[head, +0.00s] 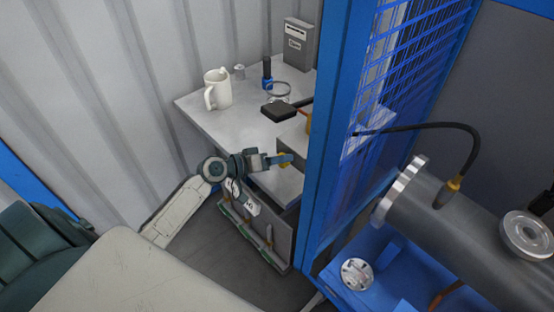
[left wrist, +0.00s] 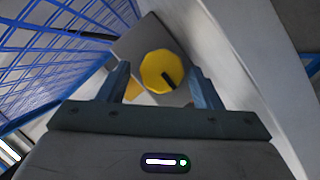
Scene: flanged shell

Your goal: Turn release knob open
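The release knob is a round yellow disc (left wrist: 156,66) with a black pointer mark running toward its lower right in the left wrist view. My left gripper (left wrist: 159,80) is open, with one blue-grey finger on each side of the knob and a gap to each. I cannot tell whether the fingertips reach past its rim. The knob's face is hidden there. My right gripper is not in view.
A blue post and mesh panel (head: 340,130) stand close right of my left gripper. The grey table (head: 205,118) holds a white mug (head: 218,90), a black block (head: 278,111) and a grey box (head: 299,45). A large flanged metal cylinder (head: 440,225) lies at right.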

